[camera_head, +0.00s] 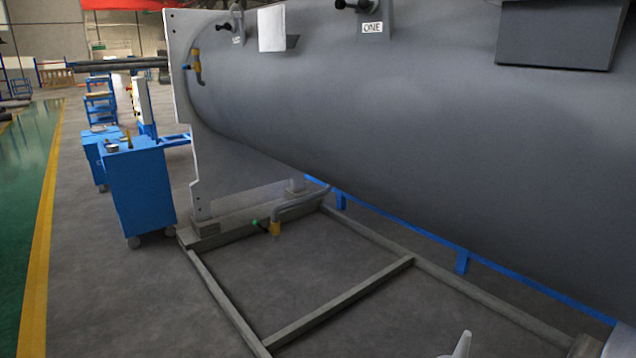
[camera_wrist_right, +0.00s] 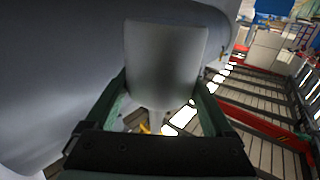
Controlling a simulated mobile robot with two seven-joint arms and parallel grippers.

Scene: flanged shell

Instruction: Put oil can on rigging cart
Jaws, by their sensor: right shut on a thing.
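My right gripper (camera_wrist_right: 162,88) is shut on a pale grey can-like body, the oil can (camera_wrist_right: 165,62), with a finger on each side of it. A pale pointed tip, apparently the oil can's spout (camera_head: 461,346), shows at the bottom edge of the head view. The rest of the can is out of that view. A blue wheeled cart (camera_head: 143,195) stands at the left of the head view, with small items on its top; it may be the rigging cart. The can is well apart from it. My left gripper is not in view.
A large grey flanged shell (camera_head: 400,130) fills the upper right. Its pale end plate (camera_head: 188,110) stands beside the cart. A floor frame of grey beams (camera_head: 340,300) lies below. More blue carts (camera_head: 98,150) stand behind. Grey floor (camera_head: 110,290) is clear at front left.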

